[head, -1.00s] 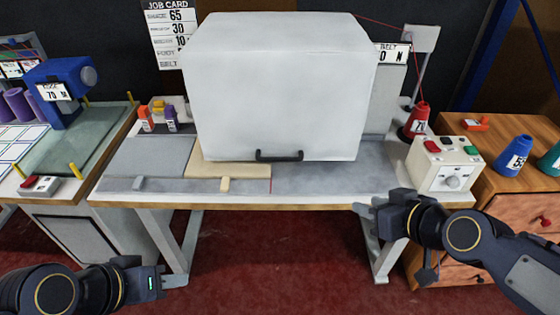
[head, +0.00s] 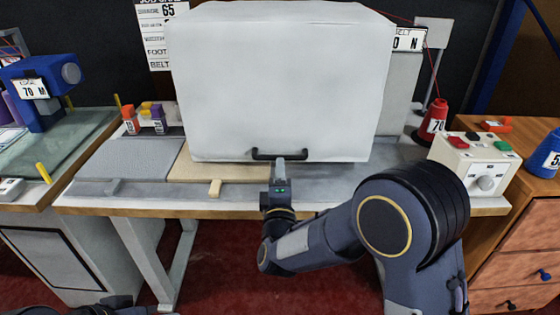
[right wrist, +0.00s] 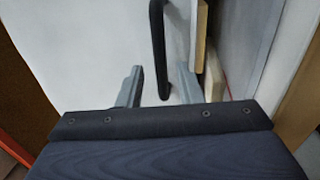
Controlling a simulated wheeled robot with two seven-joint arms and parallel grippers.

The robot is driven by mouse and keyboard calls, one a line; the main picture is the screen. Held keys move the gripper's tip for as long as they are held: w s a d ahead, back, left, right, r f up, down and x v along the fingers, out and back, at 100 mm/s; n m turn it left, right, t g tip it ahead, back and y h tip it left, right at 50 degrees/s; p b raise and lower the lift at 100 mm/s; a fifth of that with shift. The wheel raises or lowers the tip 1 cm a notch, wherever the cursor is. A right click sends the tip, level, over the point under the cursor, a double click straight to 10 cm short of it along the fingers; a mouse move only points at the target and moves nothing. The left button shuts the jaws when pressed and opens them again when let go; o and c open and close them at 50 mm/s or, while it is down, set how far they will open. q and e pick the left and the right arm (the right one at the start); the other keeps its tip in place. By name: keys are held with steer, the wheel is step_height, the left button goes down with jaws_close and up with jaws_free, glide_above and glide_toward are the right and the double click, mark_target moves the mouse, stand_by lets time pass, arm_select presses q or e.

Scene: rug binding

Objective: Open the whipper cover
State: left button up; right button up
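The whipper cover (head: 275,85) is a large white box standing on the bench, down over the machine and hiding it. A black bar handle (head: 280,155) sits low on its front face. My right gripper (head: 280,168) is just in front of the handle, near its middle. In the right wrist view the two grey fingers (right wrist: 159,88) are apart, and the black handle (right wrist: 158,45) lies between them in the picture. I cannot tell whether they touch it. My left gripper (head: 140,309) shows only as a sliver at the bottom edge; its fingers are unclear.
A control box (head: 475,160) with red and green buttons and a red thread cone (head: 433,120) stand right of the cover. A tan board (head: 215,168) lies on the bench (head: 130,160) at left. Small orange and purple pieces are behind it.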

mark_target(281, 156)
steer(key=w, duration=0.3)
steer(key=w+r, duration=0.1)
steer(key=w, duration=0.1)
steer(key=shift+w, duration=0.2)
jaws_close()
